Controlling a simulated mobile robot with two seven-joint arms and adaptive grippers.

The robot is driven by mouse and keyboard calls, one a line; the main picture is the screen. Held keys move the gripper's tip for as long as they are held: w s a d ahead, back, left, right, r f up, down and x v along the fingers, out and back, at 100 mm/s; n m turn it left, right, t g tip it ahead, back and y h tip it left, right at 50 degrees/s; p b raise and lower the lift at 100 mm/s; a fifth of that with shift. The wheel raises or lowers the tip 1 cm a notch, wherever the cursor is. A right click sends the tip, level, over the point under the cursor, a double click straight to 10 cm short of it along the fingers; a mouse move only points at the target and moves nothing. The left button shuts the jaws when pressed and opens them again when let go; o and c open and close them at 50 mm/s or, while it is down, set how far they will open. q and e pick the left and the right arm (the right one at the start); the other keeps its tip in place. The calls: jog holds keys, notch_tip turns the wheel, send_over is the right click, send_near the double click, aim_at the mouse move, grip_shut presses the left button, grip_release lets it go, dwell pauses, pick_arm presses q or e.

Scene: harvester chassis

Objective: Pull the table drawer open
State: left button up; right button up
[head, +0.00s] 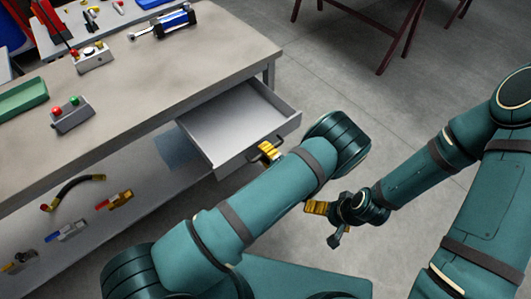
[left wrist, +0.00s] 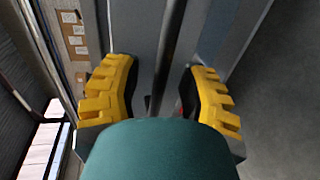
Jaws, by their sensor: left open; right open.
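The table drawer (head: 238,122) stands pulled out from under the right end of the grey table (head: 180,60). Its inside is empty in the head view. My left gripper (head: 268,152), with yellow finger pads, is at the drawer's front by the handle. In the left wrist view its open fingers (left wrist: 162,92) lie on either side of the dark handle bar (left wrist: 168,50), with gaps on both sides. My left arm hides part of the drawer front's surroundings. My right gripper (head: 325,222) is open and empty, apart from the drawer, to its lower right.
On the table are a green tray (head: 20,100), a button box (head: 71,115) and a blue cylinder part (head: 174,20). A lower shelf (head: 130,180) holds several small parts. Dark red trestle legs (head: 400,40) stand behind. The floor right of the drawer is clear.

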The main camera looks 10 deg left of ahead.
pick_arm(q)
notch_tip(320, 180, up, 10)
jog(key=shift+r, duration=0.1)
dwell(0.6)
dwell(0.4)
